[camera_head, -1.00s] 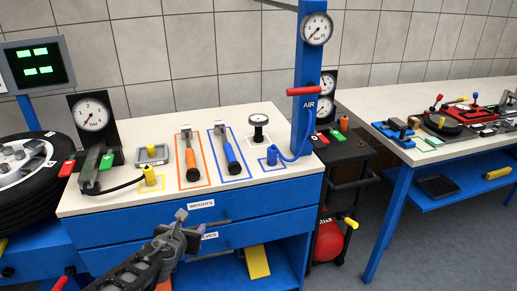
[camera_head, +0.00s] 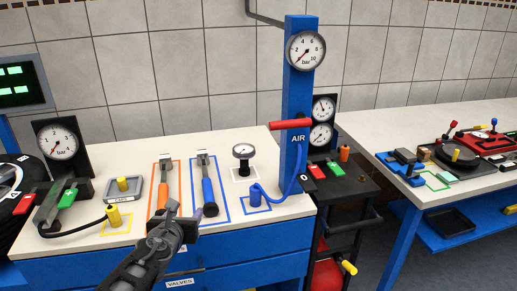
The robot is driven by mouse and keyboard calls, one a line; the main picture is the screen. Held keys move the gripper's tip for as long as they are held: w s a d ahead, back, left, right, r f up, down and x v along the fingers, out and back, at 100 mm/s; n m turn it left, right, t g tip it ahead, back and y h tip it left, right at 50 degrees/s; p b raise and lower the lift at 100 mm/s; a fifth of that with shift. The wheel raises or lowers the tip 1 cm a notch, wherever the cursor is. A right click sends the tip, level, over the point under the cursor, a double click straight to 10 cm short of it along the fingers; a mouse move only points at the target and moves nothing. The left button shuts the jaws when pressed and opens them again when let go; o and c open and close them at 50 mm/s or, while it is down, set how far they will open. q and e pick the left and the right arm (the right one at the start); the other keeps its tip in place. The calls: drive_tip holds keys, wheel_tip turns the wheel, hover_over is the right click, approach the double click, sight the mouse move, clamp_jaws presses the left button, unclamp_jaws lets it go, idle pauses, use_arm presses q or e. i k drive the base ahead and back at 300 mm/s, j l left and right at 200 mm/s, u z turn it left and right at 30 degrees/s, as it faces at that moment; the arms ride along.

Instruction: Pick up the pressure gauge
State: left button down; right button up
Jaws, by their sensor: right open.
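The small pressure gauge (camera_head: 243,151) has a round white dial on a dark stem. It stands upright inside a white outlined square on the white bench top, right of the blue-handled hammer. My right gripper (camera_head: 185,212) is open and empty at the bench's front edge, below and left of the gauge and apart from it. My left gripper is not in view.
An orange-handled hammer (camera_head: 163,180) and a blue-handled hammer (camera_head: 207,184) lie left of the gauge. A blue air post (camera_head: 297,100) with a red handle (camera_head: 290,124) and blue hose stands to its right. A grey tray (camera_head: 123,190) sits further left.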

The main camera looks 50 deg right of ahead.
sight(242, 151)
drive_tip(key=l, duration=0.65)
drive_tip(key=i+l, duration=0.1)
drive_tip(key=l, duration=0.6)
